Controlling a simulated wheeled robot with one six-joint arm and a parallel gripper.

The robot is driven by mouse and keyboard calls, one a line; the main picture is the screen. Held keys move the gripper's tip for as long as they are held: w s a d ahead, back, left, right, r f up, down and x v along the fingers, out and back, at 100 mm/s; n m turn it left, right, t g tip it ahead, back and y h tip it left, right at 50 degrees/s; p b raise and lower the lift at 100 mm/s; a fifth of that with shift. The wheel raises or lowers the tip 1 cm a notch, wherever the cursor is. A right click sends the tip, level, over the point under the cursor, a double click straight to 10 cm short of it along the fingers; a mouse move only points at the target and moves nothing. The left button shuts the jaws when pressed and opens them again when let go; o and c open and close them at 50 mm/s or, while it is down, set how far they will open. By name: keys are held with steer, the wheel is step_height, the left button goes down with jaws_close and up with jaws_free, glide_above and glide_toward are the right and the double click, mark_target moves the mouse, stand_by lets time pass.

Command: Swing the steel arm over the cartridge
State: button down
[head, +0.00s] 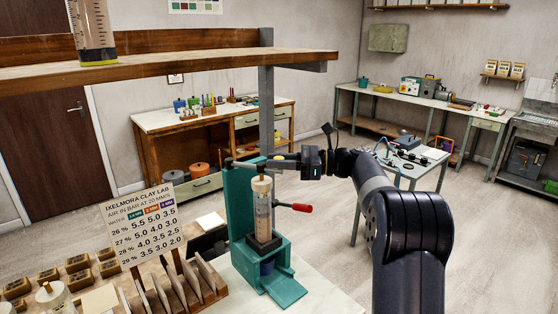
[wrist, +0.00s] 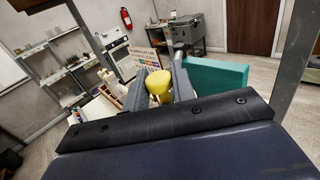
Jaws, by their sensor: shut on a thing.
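The teal press (head: 240,200) stands on the bench in the head view, and its upright also shows in the wrist view (wrist: 218,76). A clear cartridge (head: 263,215) with brownish content and a pale cap stands upright in its base. The steel arm (head: 244,161) runs across the top of the press, above the cartridge's cap. My gripper (head: 281,163) is at the arm's right end and is shut on it; the exact grip is small and partly hidden. In the wrist view, a yellow rounded piece (wrist: 157,83) shows between my gripper's fingers (wrist: 159,88).
A lever with a red knob (head: 302,207) sticks out right of the press. A sign with numbers (head: 142,225) and a wooden rack (head: 175,290) stand at its left. A shelf (head: 190,62) with a grey post crosses above. A small table (head: 418,158) stands behind my arm.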

steer(key=c, duration=1.2)
jaws_free()
steer(key=shift+w, duration=0.1)
steer(key=s+d+b, duration=0.1)
steer(key=s+d, duration=0.1)
steer(key=d, duration=0.8)
steer(key=shift+d+b, duration=0.3)
steer(key=shift+d, duration=0.05)
steer(key=a, duration=0.3)
steer(key=w+a+p, duration=0.1)
steer(key=a, duration=0.3)
steer(key=w+a, duration=0.1)
steer(key=a, duration=0.3)
steer(key=shift+p, duration=0.35)
steer(key=shift+d+f+b, duration=0.1)
steer(key=shift+f+b, duration=0.05)
steer(key=shift+b, duration=0.2)
steer(key=shift+s, duration=0.2)
